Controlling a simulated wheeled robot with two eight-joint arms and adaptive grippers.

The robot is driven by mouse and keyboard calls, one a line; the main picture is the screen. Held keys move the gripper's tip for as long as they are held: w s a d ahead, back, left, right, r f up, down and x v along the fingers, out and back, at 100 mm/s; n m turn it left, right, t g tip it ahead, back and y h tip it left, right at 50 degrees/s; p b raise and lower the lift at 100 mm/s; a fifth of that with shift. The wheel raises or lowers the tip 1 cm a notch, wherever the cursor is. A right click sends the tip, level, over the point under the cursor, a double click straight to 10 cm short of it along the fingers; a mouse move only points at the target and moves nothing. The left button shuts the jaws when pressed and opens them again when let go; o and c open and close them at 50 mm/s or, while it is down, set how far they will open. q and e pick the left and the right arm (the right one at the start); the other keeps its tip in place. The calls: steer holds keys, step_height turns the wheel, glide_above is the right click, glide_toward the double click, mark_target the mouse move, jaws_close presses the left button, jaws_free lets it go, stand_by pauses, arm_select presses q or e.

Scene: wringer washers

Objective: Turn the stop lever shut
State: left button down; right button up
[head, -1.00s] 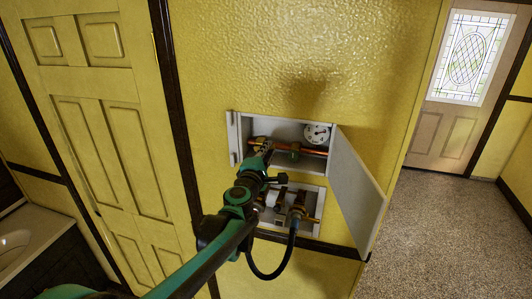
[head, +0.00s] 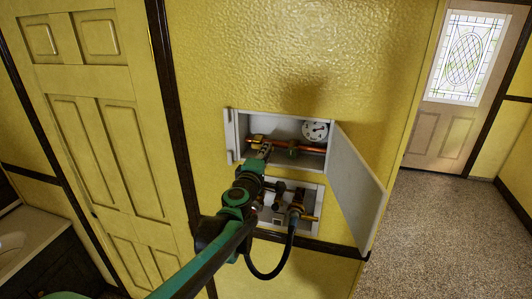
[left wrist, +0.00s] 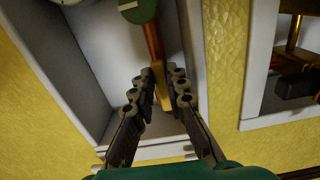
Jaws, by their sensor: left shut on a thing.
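An open white wall box (head: 238,150) holds a copper pipe (head: 315,149) with brass fittings (head: 258,138) at its left end. My left gripper (head: 264,150) reaches into the box at that end. In the left wrist view its two dark fingers (left wrist: 160,95) stand on either side of a brass lever-like piece (left wrist: 163,88), which I take for the stop lever, and are closed on it. The copper pipe (left wrist: 152,38) runs up from there to a green part (left wrist: 138,10). The exact contact is partly hidden by the fingers. My right gripper is not in view.
The box's white door (head: 358,190) hangs open to the right. A round white gauge (head: 315,131) sits in the box. Below is a second box (head: 312,190) with brass valves and a black hose (head: 270,276). A yellow door (head: 95,130) is at left.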

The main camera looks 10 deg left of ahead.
arm_select(q)
steer(key=shift+f, duration=0.1)
steer(key=c, duration=1.5)
jaws_free()
steer(key=shift+c, duration=0.2)
